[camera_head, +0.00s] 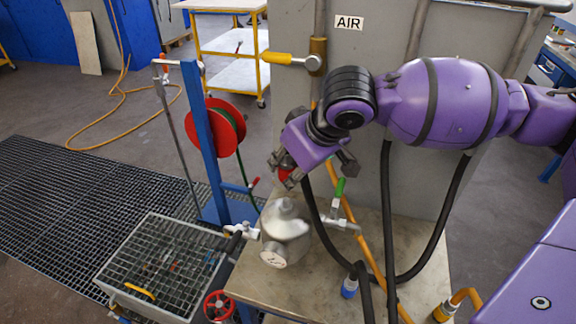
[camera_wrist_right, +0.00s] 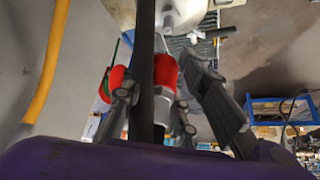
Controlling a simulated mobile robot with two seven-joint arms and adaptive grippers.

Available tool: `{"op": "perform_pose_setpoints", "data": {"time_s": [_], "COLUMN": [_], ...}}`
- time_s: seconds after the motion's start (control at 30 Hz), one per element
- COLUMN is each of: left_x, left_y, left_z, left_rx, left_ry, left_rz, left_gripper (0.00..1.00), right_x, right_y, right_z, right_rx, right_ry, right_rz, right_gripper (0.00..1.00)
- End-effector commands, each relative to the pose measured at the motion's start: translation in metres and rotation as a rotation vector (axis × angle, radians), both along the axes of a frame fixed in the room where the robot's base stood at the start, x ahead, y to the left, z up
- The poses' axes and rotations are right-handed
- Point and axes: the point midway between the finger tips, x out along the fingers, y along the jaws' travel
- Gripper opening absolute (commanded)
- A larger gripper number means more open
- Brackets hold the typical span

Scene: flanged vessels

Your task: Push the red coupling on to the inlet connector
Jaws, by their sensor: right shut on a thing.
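My right gripper (camera_head: 284,171) is shut on the red coupling (camera_head: 286,174), held above the silvery vessel (camera_head: 285,230). In the right wrist view the red coupling (camera_wrist_right: 165,70) shows between the fingers (camera_wrist_right: 172,105), partly hidden by a black hose crossing in front. The pale vessel (camera_wrist_right: 188,12) is at the top of that view. A side fitting with a green-handled valve (camera_head: 340,187) is on the vessel's right, and another fitting (camera_head: 243,230) is on its left. I cannot tell which is the inlet connector. The coupling appears apart from both. My left gripper is out of view.
The vessel stands on a metal bench (camera_head: 390,250) beside a grey panel (camera_head: 360,90) marked AIR. A yellow-handled valve (camera_head: 277,58) projects from it. Black hoses (camera_head: 388,220) hang below my arm. A blue post with a red reel (camera_head: 215,128) and a grated tray (camera_head: 160,265) are left.

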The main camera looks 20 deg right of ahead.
Motion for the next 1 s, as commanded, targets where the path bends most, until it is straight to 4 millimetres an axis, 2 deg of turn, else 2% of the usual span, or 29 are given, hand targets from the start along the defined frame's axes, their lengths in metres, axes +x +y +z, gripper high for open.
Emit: {"op": "perform_pose_setpoints", "data": {"time_s": [0.17, 0.7, 1.0], "left_x": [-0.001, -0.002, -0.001], "left_y": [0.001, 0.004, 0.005], "left_z": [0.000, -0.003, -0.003], "left_rx": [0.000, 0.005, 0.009], "left_ry": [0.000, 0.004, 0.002], "left_rz": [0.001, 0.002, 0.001], "left_gripper": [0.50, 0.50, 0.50], "right_x": [0.000, 0.000, 0.000], "right_y": [0.000, 0.000, 0.000], "right_z": [-0.001, -0.049, -0.054], "right_rx": [-0.004, -0.004, -0.004], "right_ry": [-0.001, 0.001, -0.002], "right_rz": [0.005, 0.005, 0.006], "right_gripper": [0.00, 0.00, 0.00]}}
